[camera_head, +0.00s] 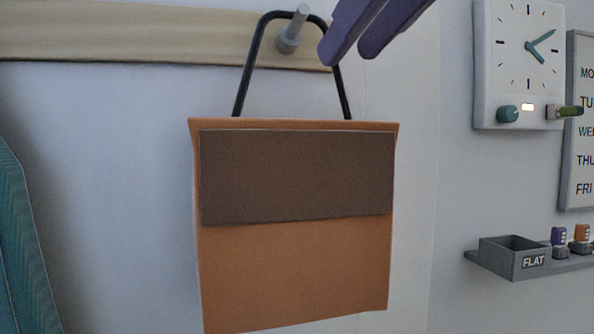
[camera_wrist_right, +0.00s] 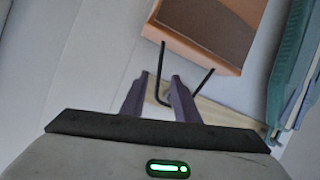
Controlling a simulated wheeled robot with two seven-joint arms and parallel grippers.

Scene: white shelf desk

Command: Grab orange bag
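The orange bag (camera_head: 295,275) hangs from a grey peg (camera_head: 292,32) by its black loop handle (camera_head: 247,70). It has a dark brown flap over its upper front. My right gripper (camera_head: 348,54) has purple fingers and is open at the handle's upper right; one finger overlaps the handle there. In the right wrist view, the bag (camera_wrist_right: 200,38) is at the top, and part of the handle (camera_wrist_right: 161,72) shows between the parted fingers (camera_wrist_right: 159,76). I cannot tell whether they touch it. My left gripper is not in view.
The peg is on a wooden rail (camera_head: 130,32) on a pale wall. Teal cloth (camera_head: 22,250) hangs at the left, also in the right wrist view (camera_wrist_right: 290,65). At the right are a clock (camera_head: 528,45), a weekday board (camera_head: 580,130) and a small grey shelf tray (camera_head: 510,258).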

